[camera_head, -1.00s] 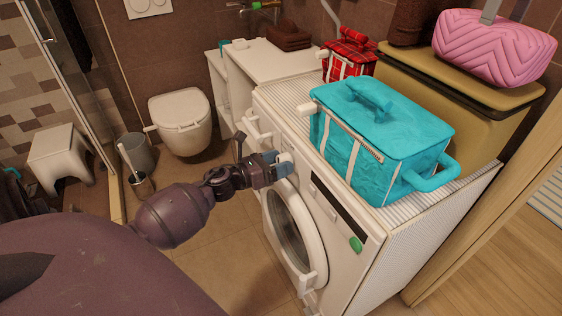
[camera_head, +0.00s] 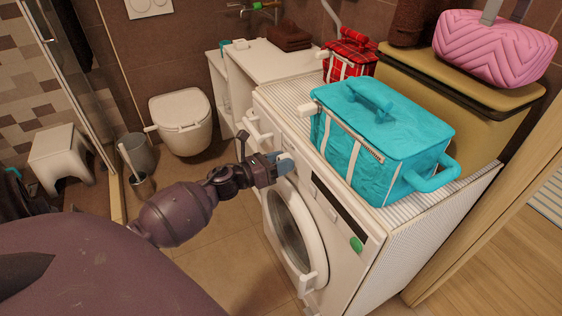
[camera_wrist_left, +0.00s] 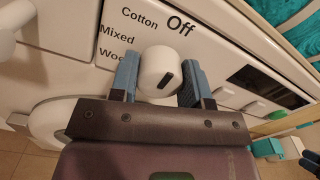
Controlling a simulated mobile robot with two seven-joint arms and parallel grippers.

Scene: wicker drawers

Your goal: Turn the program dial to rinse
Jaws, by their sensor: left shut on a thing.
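The white program dial (camera_wrist_left: 158,71) of the washing machine (camera_head: 312,283) sits between the two blue fingers of my left gripper (camera_wrist_left: 159,84), which is shut on it. The dial bears a short black mark, slanted in the left wrist view. The labels "Off" (camera_wrist_left: 181,24), "Cotton" (camera_wrist_left: 140,19) and "Mixed" (camera_wrist_left: 117,40) show on the panel; another label is partly hidden by a finger. I see no readable rinse label. In the head view my left gripper (camera_head: 284,163) reaches the panel and mostly hides the dial. My right gripper does not show clearly.
A turquoise basket (camera_head: 385,115) stands on the machine's top, with a red plaid basket (camera_head: 348,62) behind it. The round door (camera_head: 292,225) is below the panel. A green button (camera_head: 356,243) is to the right. Tiled floor (camera_head: 215,250) is clear in front.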

